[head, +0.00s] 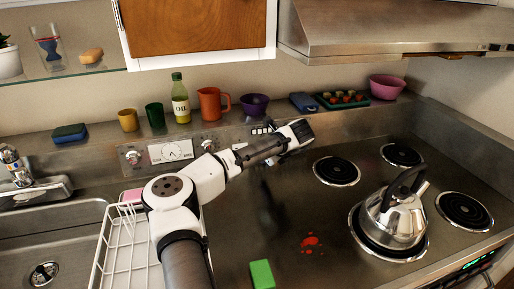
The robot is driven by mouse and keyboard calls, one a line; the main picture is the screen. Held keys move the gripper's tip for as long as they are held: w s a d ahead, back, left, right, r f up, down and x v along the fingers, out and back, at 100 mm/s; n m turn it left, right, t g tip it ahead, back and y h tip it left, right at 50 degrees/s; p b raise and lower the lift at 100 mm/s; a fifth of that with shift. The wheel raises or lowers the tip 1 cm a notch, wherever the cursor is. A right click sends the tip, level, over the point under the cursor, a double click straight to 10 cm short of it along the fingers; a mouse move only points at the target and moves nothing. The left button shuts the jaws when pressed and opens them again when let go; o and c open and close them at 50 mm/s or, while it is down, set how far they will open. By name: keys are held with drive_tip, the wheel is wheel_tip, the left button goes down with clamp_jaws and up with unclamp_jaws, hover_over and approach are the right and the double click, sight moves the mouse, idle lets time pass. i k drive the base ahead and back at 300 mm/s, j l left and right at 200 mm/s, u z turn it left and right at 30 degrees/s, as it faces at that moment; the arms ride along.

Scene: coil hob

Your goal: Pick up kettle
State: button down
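A shiny steel kettle (394,218) with a black handle stands upright on the front left coil burner of the hob, its spout pointing back and to the right. My gripper (303,131) is at the end of my arm, over the back of the counter, up and to the left of the kettle and well apart from it. Its fingers are small and dark in this view, and I cannot tell whether they are open or shut. No object shows clearly in it.
Three bare coil burners (336,171) surround the kettle's burner. A green block (262,274) and a red spill (311,243) lie on the steel top to the left. A white dish rack (128,250) stands beside the sink. The range hood (390,30) hangs above. Cups and a bottle line the back ledge.

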sight(394, 216)
drive_tip(key=k, duration=1)
